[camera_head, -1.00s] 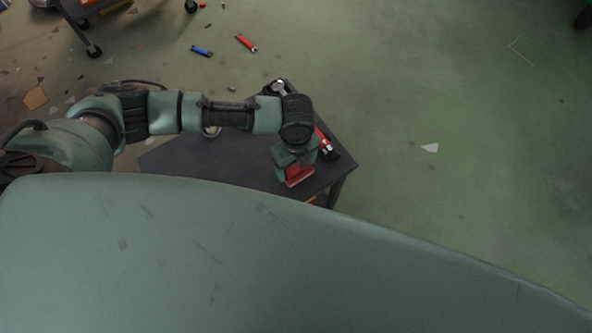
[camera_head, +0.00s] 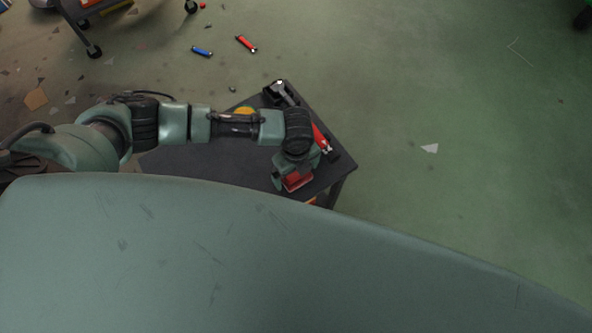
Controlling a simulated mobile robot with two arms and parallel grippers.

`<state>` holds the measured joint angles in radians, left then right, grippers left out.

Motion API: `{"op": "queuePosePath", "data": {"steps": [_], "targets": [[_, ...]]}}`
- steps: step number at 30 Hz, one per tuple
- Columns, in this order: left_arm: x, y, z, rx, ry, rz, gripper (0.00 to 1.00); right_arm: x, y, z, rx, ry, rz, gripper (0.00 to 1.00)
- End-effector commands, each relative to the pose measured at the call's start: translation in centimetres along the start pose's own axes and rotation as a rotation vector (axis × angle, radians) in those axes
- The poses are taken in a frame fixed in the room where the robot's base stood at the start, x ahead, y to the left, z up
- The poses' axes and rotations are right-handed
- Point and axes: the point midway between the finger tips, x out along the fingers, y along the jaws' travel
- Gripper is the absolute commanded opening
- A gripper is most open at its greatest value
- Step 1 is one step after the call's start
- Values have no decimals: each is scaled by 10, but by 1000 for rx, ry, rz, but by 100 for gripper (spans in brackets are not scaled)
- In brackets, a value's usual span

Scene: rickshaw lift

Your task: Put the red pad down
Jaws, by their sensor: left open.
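The red pad (camera_head: 298,181) shows at the front right part of the dark table, just below my left gripper (camera_head: 293,170). My left gripper points down over the table with its jaws open. The wrist above it hides most of the jaws. I cannot tell whether the fingers still touch the pad, or whether the pad rests fully on the tabletop. The dark table (camera_head: 200,164) is partly covered by my arm and by my own body in front. My right gripper is out of view.
A red-handled tool (camera_head: 322,139) and a dark holder with a metal piece (camera_head: 280,92) lie at the table's right side. A yellow object (camera_head: 245,111) shows behind my arm. Blue (camera_head: 202,51) and red (camera_head: 246,43) tools lie on the floor. Floor at right is mostly clear.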

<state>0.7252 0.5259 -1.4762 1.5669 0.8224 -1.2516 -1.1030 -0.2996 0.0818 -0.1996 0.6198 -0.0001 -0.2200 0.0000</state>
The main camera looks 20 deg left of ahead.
Motion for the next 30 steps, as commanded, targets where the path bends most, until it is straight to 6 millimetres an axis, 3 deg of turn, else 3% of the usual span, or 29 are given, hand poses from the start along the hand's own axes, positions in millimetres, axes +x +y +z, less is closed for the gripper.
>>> {"op": "queuePosePath", "data": {"steps": [3, 9, 16, 30], "targets": [[8, 0, 1, -1, -1, 0, 98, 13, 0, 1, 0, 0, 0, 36], [-34, 1, 4, -1, -1, -3, 98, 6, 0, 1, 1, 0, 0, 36], [-67, 3, 6, -1, 0, -2, 98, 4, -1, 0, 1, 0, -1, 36], [-75, 3, 6, -1, 0, 0, 98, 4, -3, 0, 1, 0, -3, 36]]}}
